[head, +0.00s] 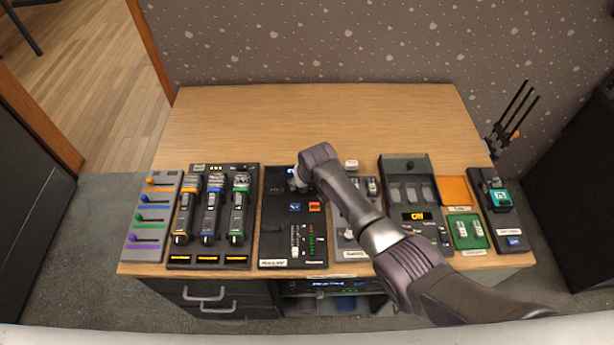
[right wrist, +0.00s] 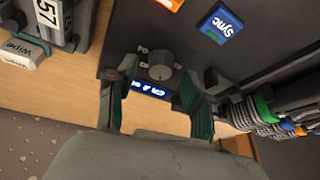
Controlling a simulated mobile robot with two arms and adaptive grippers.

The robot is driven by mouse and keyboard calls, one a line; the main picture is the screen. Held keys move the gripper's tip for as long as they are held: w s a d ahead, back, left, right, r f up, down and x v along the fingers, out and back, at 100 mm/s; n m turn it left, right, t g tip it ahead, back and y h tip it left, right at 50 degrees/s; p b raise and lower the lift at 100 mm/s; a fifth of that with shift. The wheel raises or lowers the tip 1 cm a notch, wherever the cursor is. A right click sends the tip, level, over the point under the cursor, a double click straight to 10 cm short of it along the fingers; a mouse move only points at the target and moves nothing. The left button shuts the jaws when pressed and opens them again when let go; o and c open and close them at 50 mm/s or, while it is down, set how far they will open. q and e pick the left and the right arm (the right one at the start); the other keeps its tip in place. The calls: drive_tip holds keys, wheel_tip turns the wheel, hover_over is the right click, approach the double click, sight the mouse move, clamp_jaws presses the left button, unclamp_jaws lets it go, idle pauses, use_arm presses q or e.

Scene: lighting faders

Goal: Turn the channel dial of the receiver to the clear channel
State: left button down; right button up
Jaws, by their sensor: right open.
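The receiver is a black panel (head: 280,212) left of the middle of the desk in the head view. My right gripper (head: 299,180) is over its upper part and hides the dial there. In the right wrist view the dial (right wrist: 161,72) is a small grey round knob with pale marks beside it. The open fingers of the gripper (right wrist: 158,84) stand on either side of it, with gaps visible. A lit blue channel display (right wrist: 150,90) shows between the fingers; its text is too small to read surely. My left gripper is not in view.
An orange button (head: 314,207), a blue Sync button (right wrist: 222,24) and a level meter share the panel. A device with a lit display (head: 417,216) is to the right. The desk's back (head: 250,120) is clear.

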drive_tip(key=v, duration=1.1)
drive_tip(key=shift+r, duration=0.15)
drive_tip(key=s+d+f, duration=0.4)
drive_tip(key=s+d, duration=0.3)
drive_tip(key=s, duration=0.6)
drive_tip(key=s+d+r+h, duration=0.1)
drive_tip(key=s+d+r, duration=0.1)
drive_tip(key=s+d, duration=0.55)
drive_tip(key=s+d+r+h, duration=0.15)
drive_tip(key=s+d, duration=0.25)
drive_tip(key=s, duration=0.7)
wheel_tip(320, 180, down, 26)
drive_tip(key=g+b, duration=0.1)
drive_tip(key=g, duration=0.1)
drive_tip(key=s+d+f+g+b, duration=0.1)
drive_tip(key=s+d+f, duration=0.2)
drive_tip(key=s+f, duration=1.4)
drive_tip(key=shift+s+f+y, duration=0.2)
drive_tip(key=shift+f+y, duration=0.15)
drive_tip(key=shift+f, duration=0.1)
